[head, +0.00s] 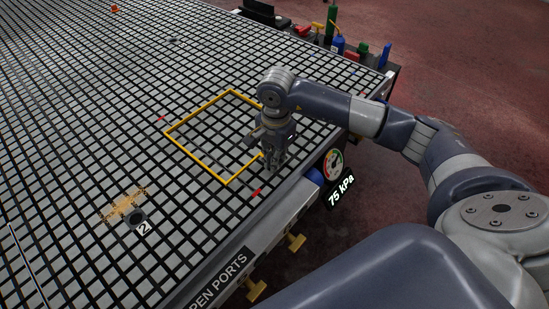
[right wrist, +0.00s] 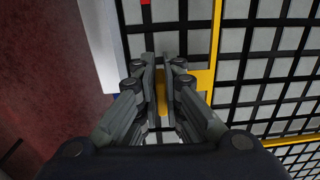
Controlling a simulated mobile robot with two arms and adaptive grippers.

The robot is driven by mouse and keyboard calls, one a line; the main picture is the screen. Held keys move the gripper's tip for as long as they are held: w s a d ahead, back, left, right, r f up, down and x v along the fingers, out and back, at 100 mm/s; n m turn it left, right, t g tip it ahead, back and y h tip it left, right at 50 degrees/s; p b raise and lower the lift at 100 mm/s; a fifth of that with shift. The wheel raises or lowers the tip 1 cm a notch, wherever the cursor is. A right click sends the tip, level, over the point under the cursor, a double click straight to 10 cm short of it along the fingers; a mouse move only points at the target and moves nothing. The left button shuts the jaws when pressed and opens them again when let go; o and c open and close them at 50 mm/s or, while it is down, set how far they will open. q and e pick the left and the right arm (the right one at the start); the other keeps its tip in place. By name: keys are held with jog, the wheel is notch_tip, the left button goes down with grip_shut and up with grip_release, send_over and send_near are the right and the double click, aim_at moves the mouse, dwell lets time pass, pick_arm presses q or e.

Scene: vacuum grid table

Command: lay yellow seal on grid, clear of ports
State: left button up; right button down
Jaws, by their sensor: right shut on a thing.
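The yellow seal (head: 197,111) is a thin square frame over the grid table (head: 60,120), near its right edge. It looks flat on or just above the grid; I cannot tell if it touches. My right gripper (head: 270,166) points down at the seal's right corner. In the right wrist view, the right gripper (right wrist: 161,80) is shut on a yellow tab of the seal (right wrist: 215,45). The fingers hide part of the tab. A dark round port (head: 138,218) marked 2 lies to the lower left, apart from the seal. Another dark port (head: 173,40) lies farther back. My left gripper is out of view.
A speckled orange patch (head: 124,206) lies beside port 2. A gauge (head: 334,164) reading 75 kPa and yellow handles (head: 296,242) line the table's near edge. Several coloured items, one a blue bottle (head: 338,44), stand at the back right.

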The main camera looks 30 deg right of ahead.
jog(key=shift+f+b, duration=0.45)
jog(key=c, duration=1.7)
grip_release()
jog(key=shift+o, duration=0.2)
notch_tip(320, 180, up, 12)
jog(key=shift+s, duration=0.15)
